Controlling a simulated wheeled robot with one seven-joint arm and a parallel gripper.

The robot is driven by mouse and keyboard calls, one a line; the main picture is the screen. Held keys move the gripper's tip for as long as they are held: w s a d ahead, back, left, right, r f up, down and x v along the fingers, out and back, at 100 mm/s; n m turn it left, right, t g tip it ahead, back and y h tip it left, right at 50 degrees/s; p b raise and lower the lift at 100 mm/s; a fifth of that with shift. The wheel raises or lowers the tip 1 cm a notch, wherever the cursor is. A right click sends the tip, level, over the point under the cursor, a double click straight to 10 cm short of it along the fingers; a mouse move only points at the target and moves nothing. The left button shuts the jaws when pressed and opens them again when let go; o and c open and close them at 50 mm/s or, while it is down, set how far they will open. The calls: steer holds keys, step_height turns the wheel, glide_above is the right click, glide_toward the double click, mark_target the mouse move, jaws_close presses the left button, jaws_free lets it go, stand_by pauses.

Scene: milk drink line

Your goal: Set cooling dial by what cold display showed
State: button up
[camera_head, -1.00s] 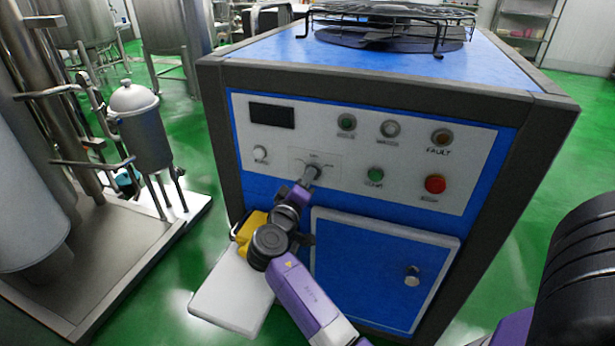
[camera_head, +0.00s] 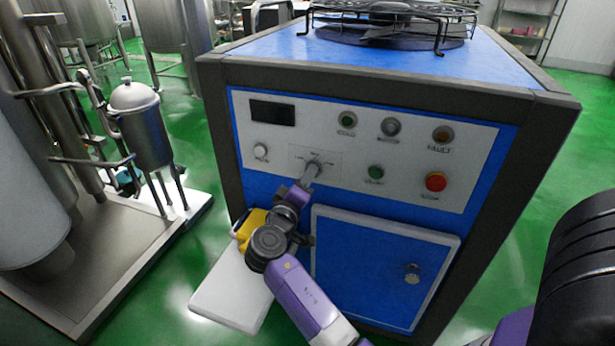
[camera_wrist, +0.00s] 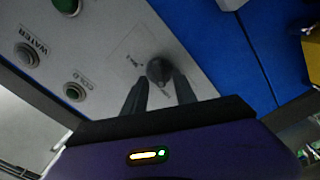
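The cooling dial (camera_wrist: 160,71) is a dark round knob on the pale control panel (camera_head: 460,150) of the blue machine. In the head view, my gripper (camera_head: 311,172) is right at the dial and partly covers it. In the wrist view, my gripper's two dark fingers (camera_wrist: 160,92) are spread, with the knob between their tips and a narrow gap on each side. I cannot tell whether a finger touches it. The display (camera_head: 272,114) at the panel's upper left is dark, with no readable figures.
A small knob (camera_head: 260,151) is left. A blue door (camera_head: 380,265) lies below.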

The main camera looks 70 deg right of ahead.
steer(key=a, duration=0.6)
steer(key=shift+s+a, duration=0.25)
steer(key=shift+a, duration=0.15)
steer(key=shift+w, duration=0.1)
steer(key=w+a+f+n+t+y, duration=0.4)
steer(key=w+a+n+t+y, duration=0.25)
steer(key=a+t, duration=0.5)
steer(key=s+a+t+y+p, duration=0.1)
steer(key=s+a+t+y, duration=0.2)
steer(key=a, duration=0.4)
steer(key=s+a+y, duration=0.4)
steer(key=a, duration=0.2)
steer(key=s+a+r+y+p, duration=0.1)
steer(key=s+a, duration=0.2)
steer(key=s, duration=0.4)
steer(key=s+a+r+m+g+y+p, duration=0.1)
steer(key=s+a+r+y, duration=0.1)
steer(key=s, duration=0.5)
steer(key=s+a+r+y+p, duration=0.1)
steer(key=s+a, duration=0.3)
steer(key=s, duration=0.4)
steer(key=shift+a+r, duration=0.25)
steer(key=shift+r, duration=0.15)
